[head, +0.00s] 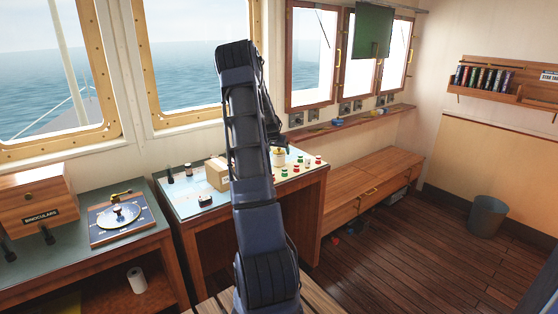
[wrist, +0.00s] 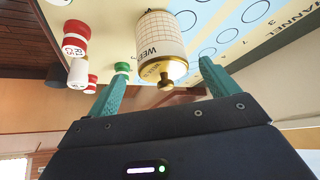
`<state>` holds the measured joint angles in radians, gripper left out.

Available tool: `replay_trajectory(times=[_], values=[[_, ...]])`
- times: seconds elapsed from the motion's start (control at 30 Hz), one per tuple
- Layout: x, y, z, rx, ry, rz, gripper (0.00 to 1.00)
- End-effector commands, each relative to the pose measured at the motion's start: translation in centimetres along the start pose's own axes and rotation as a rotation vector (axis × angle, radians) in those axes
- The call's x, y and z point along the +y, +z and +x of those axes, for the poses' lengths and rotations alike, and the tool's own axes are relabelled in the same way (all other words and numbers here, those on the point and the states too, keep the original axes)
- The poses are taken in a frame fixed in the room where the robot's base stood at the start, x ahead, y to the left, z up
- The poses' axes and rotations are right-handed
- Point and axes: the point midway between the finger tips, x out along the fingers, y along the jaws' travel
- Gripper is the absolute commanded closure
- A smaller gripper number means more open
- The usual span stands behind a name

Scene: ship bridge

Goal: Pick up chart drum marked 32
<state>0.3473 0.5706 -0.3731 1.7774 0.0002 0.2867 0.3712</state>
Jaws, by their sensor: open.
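A chart drum (wrist: 161,38) with cream gridded paper and a brass knob stands on the console in the wrist view, which shows the scene upside down. Its label begins "WEEK"; I cannot read a number 32 on it. In the head view a small cream and brass drum (head: 278,157) stands on the console top, just right of my arm. My gripper (wrist: 163,72) is open, its two green fingers apart. The drum's knob end shows between the fingertips, and nothing is visibly held. In the head view my arm hides most of the gripper.
Red, white and green knobs (wrist: 75,40) sit close beside the drum. A cardboard box (head: 217,174) stands on the console (head: 182,205) left of my arm. A wooden binoculars box (head: 38,203) is at far left. The floor at right is open, with a bin (head: 488,216).

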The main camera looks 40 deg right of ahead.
Motion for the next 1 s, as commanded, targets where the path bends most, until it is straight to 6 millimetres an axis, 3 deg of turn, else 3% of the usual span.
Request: replay_trajectory(times=[0.4, 0.67, 0.93, 1.0], values=[[-0.2, 0.2, 4.6, 0.000, 0.000, 0.001, 0.14], [-0.3, 0.2, 5.0, 0.001, -0.001, 0.000, 0.14], [-0.3, 0.2, 5.0, 0.000, -0.001, 0.000, 0.63], [-0.3, 0.2, 5.0, 0.001, -0.001, 0.000, 0.67]])
